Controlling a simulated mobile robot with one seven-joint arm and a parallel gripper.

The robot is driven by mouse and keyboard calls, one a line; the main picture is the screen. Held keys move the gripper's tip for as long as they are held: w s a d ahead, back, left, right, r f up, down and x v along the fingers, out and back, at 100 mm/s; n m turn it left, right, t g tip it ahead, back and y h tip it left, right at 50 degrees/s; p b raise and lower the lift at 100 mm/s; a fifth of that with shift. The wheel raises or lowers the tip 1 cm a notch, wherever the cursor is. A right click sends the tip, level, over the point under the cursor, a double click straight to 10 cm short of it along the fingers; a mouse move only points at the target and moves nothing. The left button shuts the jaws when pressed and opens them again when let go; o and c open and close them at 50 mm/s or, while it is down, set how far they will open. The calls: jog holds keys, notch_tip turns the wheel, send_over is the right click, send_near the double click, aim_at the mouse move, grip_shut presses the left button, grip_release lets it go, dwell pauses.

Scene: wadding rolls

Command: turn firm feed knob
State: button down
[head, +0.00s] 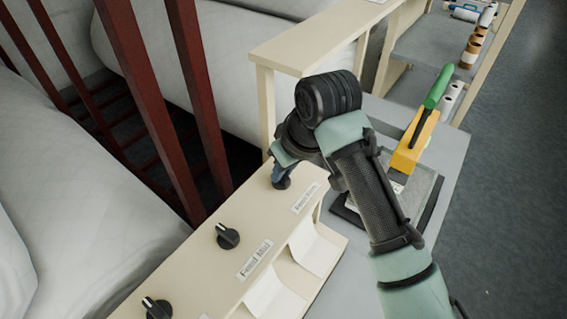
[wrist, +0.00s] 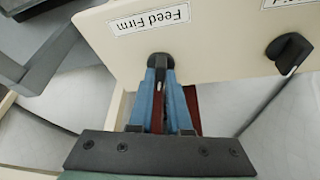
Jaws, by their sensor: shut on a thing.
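The firm feed knob (wrist: 160,60) is black and round with a raised grip, on a cream panel beside an upside-down "Feed Firm" label (wrist: 149,19). My gripper (wrist: 160,78) has its blue fingers shut on the knob's grip, one on each side. In the head view my gripper (head: 281,170) reaches down to the far end of the panel, and the knob (head: 282,184) is mostly hidden under the fingers. The knob's exact turn is hard to tell.
Two more black knobs stand along the panel, the middle one (head: 228,236) and a nearer one (head: 157,308). Dark red posts (head: 150,100) rise to the left.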

jog(key=m, duration=0.1)
jog(key=m+h+p, duration=0.1)
jog(key=m+p, duration=0.1)
jog(key=shift+s+a+r+m+t, duration=0.1)
jog(key=shift+a+r+m+t, duration=0.1)
jog(key=shift+a+m+t, duration=0.15)
jog(key=m+h+p, duration=0.1)
jog(key=m+p, duration=0.2)
jog(key=shift+m+h, duration=0.3)
jog(key=shift+m, duration=0.05)
jog(key=m+h+p, duration=0.1)
jog(key=m+p, duration=0.2)
jog(key=shift+m, duration=0.3)
jog(key=shift+f+m+h+p, duration=0.1)
jog(key=shift+m+h+p, duration=0.75)
jog(key=shift+m, duration=0.75)
jog(key=c, duration=0.9)
grip_release()
jog(key=shift+o, duration=0.2)
